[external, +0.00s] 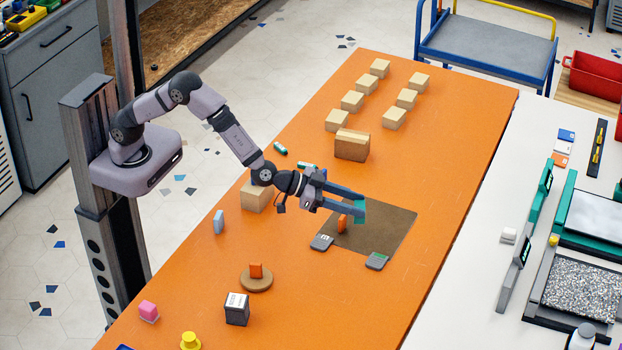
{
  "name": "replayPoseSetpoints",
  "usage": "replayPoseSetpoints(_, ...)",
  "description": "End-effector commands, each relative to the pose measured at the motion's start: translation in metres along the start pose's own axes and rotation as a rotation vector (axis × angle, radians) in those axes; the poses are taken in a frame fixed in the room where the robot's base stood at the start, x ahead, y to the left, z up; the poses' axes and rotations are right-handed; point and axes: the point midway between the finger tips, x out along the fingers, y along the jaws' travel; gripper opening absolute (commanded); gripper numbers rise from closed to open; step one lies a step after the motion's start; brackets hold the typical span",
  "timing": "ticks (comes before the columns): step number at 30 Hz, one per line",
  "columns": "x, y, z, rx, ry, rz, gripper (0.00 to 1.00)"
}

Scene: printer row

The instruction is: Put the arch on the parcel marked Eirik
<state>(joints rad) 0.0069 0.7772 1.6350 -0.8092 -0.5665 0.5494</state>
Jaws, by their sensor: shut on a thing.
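My gripper (360,207) is above the dark brown mat (392,228), shut on a small teal piece (361,213). The fingers hide part of that piece, so I cannot tell for certain that it is the arch. Small tan parcels (352,101) stand in two rows at the far end of the orange table. A larger brown box (351,146) stands in front of them. Another tan box (256,196) stands left of my gripper. A dark box with a white top (237,307) bears dark marks. I cannot read the name Eirik on any of them.
An orange block (342,224) stands below my gripper, with two grey flat pieces (321,242) (377,261) at the mat's near edge. A round wooden disc (256,283) carries an orange block. Blue, pink and yellow pieces stand at left. The table's near right is clear.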

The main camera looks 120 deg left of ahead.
Motion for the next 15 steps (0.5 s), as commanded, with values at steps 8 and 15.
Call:
replayPoseSetpoints(8,0.022,-0.137,-0.029,-0.083,0.003,-0.197,0.18)
replayPoseSetpoints(15,0.019,-0.253,-0.046,-0.158,0.003,-0.378,0.18)
